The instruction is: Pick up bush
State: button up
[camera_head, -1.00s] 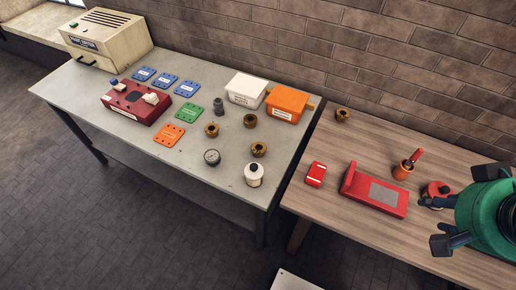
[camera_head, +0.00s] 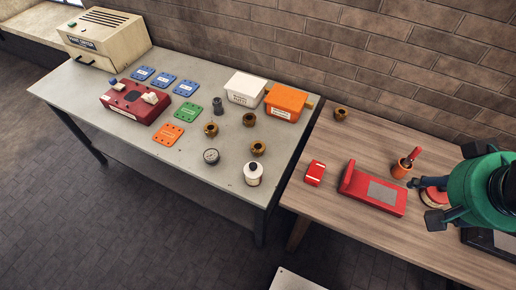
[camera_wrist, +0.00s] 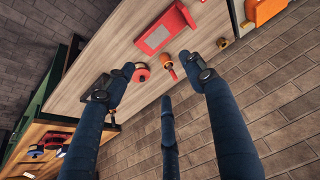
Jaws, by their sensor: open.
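Several brown ring-shaped pieces look like bushes. Three lie on the grey table: one left (camera_head: 211,130), one behind (camera_head: 249,120) and one in front (camera_head: 258,148). Another brown ring (camera_head: 340,114) lies at the back left of the wooden table; in the wrist view a small brown ring (camera_wrist: 223,43) shows at the table edge. I cannot tell which one the task means. My gripper (camera_wrist: 157,72) is open and empty, its dark fingers spread over the wooden table's right part, well apart from the rings. In the head view its green body (camera_head: 482,190) is at the right edge.
Below the fingers are a round red item (camera_head: 434,194) and an orange cup (camera_head: 402,168) with a red-handled tool. A red tray (camera_head: 372,192) and a red box (camera_head: 315,173) lie left of them. White (camera_head: 245,88) and orange (camera_head: 287,102) bins stand behind the grey table's rings.

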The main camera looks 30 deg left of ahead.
jog(key=w+a+f+n+g+p, duration=0.1)
jog(key=w+a+f+p, duration=0.15)
jog(key=w+a, duration=0.75)
jog(key=w+a+f+n+g+p, duration=0.1)
jog(key=w+a+f, duration=0.2)
jog(key=w+a, duration=0.65)
jog(key=s+a+f+n+g+p, duration=0.1)
jog(key=a+f, duration=0.8)
jog(key=a, duration=0.4)
jog(key=s+a+f+n+g+p, duration=0.1)
jog(key=a+f, duration=0.8)
jog(key=a, duration=0.5)
jog(key=shift+s+a+f+p, duration=0.2)
jog(key=shift+s+p, duration=0.15)
jog(key=shift+p, duration=0.05)
jog(key=shift+f, duration=0.1)
jog(key=shift+w+a+f+b, duration=0.15)
jog(key=shift+f+b, duration=0.1)
jog(key=shift+f, duration=1.15)
jog(key=shift+w+f+b, duration=0.2)
jog(key=shift+f+b, duration=0.1)
jog(key=shift+f, duration=1.05)
jog(key=shift+w+a+f+b, duration=0.15)
jog(key=shift+f+b, duration=0.1)
jog(key=shift+f, duration=1.15)
jog(key=shift+d, duration=0.15)
